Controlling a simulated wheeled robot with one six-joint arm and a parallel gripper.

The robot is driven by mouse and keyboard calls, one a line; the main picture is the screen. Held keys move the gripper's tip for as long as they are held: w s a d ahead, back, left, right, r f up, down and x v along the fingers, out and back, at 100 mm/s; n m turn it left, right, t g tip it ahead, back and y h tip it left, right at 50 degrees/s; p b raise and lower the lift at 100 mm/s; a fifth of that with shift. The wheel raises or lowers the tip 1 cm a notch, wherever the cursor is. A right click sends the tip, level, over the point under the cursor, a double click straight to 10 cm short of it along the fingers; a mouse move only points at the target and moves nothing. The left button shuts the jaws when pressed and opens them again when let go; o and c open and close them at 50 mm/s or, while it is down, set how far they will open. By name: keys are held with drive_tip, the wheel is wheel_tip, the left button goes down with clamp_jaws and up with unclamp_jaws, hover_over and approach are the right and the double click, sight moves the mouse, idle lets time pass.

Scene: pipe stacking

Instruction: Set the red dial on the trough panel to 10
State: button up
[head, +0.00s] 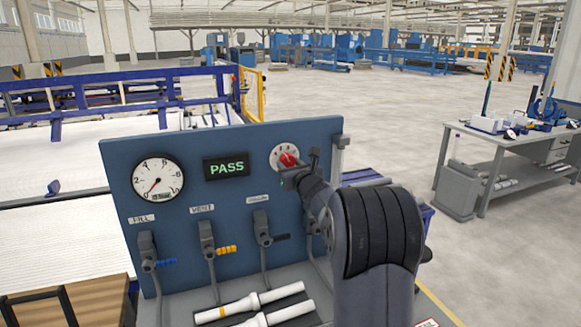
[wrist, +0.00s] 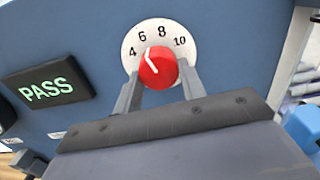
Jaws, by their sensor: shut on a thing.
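The red dial (head: 288,160) sits on a round white scale at the upper right of the blue trough panel (head: 190,262). In the wrist view the red dial (wrist: 158,68) shows a white pointer line aimed up and left, close to the 6; the marks 4, 6, 8 and 10 are readable. My gripper (wrist: 160,78) has one finger on each side of the dial and is shut on it. In the head view my gripper (head: 292,174) reaches the panel from the lower right, and my arm hides part of the panel.
A round gauge (head: 158,180) and a green PASS display (head: 227,168) are left of the dial. Below are levers, including one with a yellow tag (head: 208,240). White pipes (head: 250,303) lie in front of the panel. A workbench (head: 490,140) stands at right.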

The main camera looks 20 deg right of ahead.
drive_tip(key=m, duration=0.4)
drive_tip(key=shift+a, duration=0.1)
drive_tip(key=m, duration=0.3)
drive_tip(key=shift+a+r+m, duration=0.1)
drive_tip(key=shift+m, duration=0.3)
drive_tip(key=m+p, duration=0.1)
drive_tip(key=m, duration=0.2)
drive_tip(key=m+p, duration=0.1)
drive_tip(key=m, duration=0.3)
drive_tip(key=shift+r+m, duration=0.1)
drive_tip(key=shift+m, duration=0.2)
drive_tip(key=shift+p, duration=0.3)
drive_tip(key=o, duration=1)
drive_tip(key=shift+c, duration=0.2)
